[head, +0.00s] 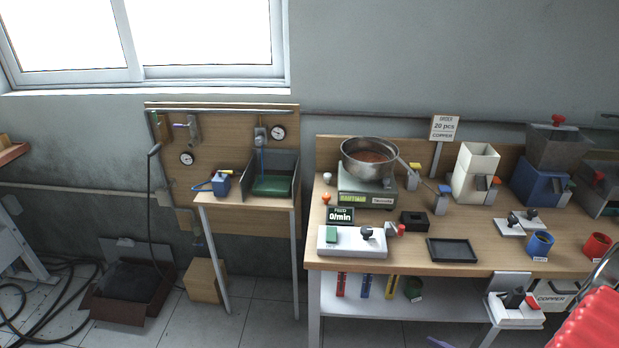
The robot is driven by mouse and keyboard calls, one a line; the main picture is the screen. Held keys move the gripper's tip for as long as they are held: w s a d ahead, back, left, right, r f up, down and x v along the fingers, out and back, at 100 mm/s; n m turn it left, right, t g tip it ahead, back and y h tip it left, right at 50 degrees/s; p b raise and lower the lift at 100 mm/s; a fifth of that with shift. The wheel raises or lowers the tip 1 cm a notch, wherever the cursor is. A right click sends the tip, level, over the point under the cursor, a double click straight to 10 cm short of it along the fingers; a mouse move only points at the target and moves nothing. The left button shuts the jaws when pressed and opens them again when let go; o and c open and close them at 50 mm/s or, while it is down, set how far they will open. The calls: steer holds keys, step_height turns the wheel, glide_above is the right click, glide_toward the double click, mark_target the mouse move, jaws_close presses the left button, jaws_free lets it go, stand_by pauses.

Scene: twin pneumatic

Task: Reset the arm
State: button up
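My gripper is not in view, and I cannot make out any part of my arm for certain. A red ribbed shape (592,322) cuts into the lower right corner; I cannot tell what it is. A small purple piece (439,343) shows at the bottom edge, mostly cut off.
A wooden workbench (400,258) on the right holds a scale (366,188) with a metal pan (369,160), a black tray (452,250) and several devices. A smaller bench (222,198) stands left. An open box (130,295) and black hoses (55,290) lie on the floor.

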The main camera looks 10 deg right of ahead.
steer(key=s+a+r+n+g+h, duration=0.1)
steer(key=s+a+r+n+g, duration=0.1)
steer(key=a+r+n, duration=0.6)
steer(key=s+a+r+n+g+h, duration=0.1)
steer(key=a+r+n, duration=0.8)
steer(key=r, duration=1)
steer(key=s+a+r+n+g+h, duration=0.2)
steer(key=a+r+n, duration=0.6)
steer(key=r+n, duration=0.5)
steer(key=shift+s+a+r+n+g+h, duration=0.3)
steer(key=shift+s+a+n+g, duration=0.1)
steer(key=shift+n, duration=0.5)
